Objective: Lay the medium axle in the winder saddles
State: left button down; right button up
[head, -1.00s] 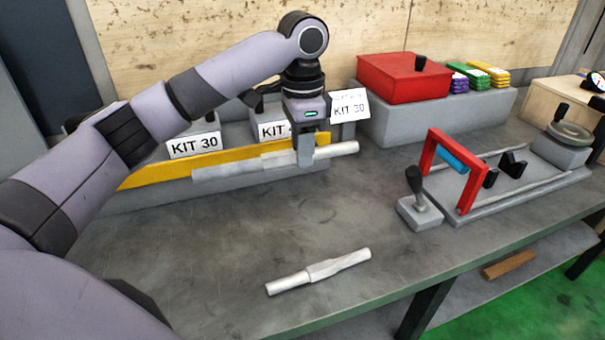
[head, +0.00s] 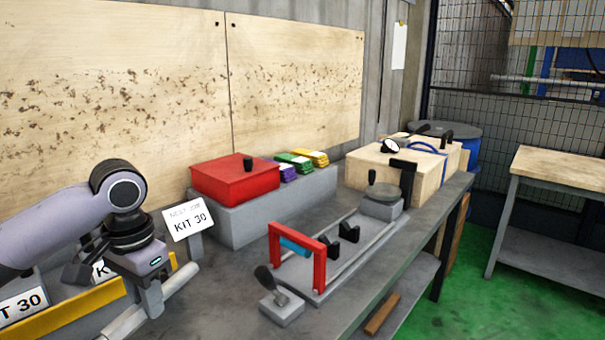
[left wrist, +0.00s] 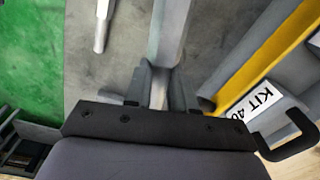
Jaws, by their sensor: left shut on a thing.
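My left gripper (head: 152,300) is shut on a long pale stepped axle (head: 180,284), gripped partway along and held level or nearly so, close in front of the yellow-faced rack. In the left wrist view the axle (left wrist: 171,30) runs away between the fingers (left wrist: 162,88). The winder (head: 322,290) stands on the bench to the right of the gripper. Its two black saddles (head: 304,246) (head: 349,231) look empty. A red frame (head: 319,266) with a blue roller (head: 294,247) stands at its near end. My right gripper is not in view.
A second pale axle (left wrist: 102,28) lies loose on the bench. A lever block (head: 281,309) stands beside the winder's near end. Bare bench lies between gripper and winder.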

pick_arm(q)
jog(key=s+d+f+n+p, duration=0.1)
jog(key=s+d+f+n, duration=0.2)
jog(key=s+f+n, duration=0.2)
jog(key=shift+s+d+f, duration=0.15)
jog(key=shift+s+f, duration=0.4)
jog(key=shift+s, duration=0.35)
jog(key=shift+r, duration=0.1)
